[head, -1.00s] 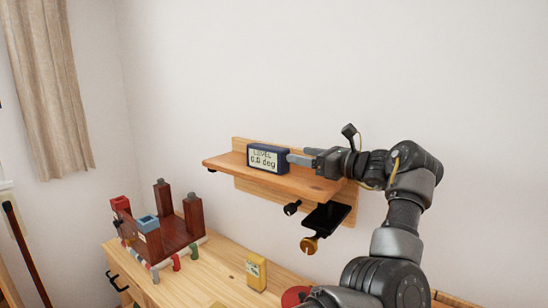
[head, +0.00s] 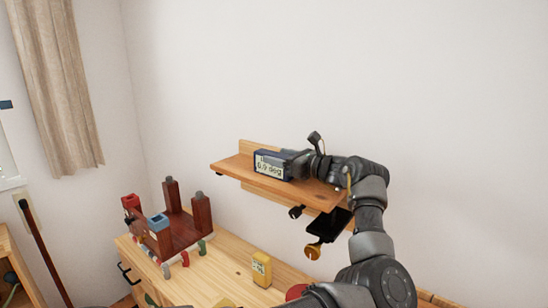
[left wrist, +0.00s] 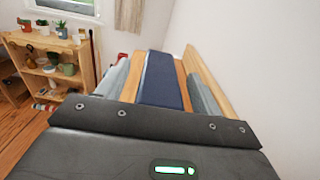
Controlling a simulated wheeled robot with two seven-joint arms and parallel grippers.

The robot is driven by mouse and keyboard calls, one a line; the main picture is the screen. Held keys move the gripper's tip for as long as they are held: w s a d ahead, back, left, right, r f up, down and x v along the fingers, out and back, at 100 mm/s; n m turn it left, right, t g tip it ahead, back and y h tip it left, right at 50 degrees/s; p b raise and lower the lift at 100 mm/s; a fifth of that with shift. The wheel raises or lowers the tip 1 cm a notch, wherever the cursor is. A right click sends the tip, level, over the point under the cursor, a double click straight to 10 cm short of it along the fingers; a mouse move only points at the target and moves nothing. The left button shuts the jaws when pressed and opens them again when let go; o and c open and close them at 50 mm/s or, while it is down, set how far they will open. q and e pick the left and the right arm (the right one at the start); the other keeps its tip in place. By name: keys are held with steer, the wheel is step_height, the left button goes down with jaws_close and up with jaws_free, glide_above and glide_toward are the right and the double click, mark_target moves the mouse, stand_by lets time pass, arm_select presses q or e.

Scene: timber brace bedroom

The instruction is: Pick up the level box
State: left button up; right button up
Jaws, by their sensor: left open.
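The level box (head: 268,166) is dark blue with a pale display reading in degrees. It stands upright on the wooden wall shelf (head: 227,168). My left gripper (head: 290,162) is at the box's right end, and its fingers partly overlap the box in the head view. In the left wrist view the blue top of the box (left wrist: 162,80) lies between the two grey fingers, one on each side. The left gripper is open, and a narrow gap shows beside the box. My right gripper is not in view.
Clamp-like parts (head: 313,250) and a black panel (head: 330,224) hang below the shelf. A wooden bench (head: 220,272) beneath holds a red-brown frame (head: 180,232) and a yellow box (head: 261,269). A plant shelf (left wrist: 58,62) stands at the left in the wrist view.

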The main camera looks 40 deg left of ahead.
arm_select(q)
steer(key=shift+a, duration=0.4)
steer(key=shift+d, duration=0.1)
steer(key=shift+c, duration=1.3)
steer(key=c, duration=1)
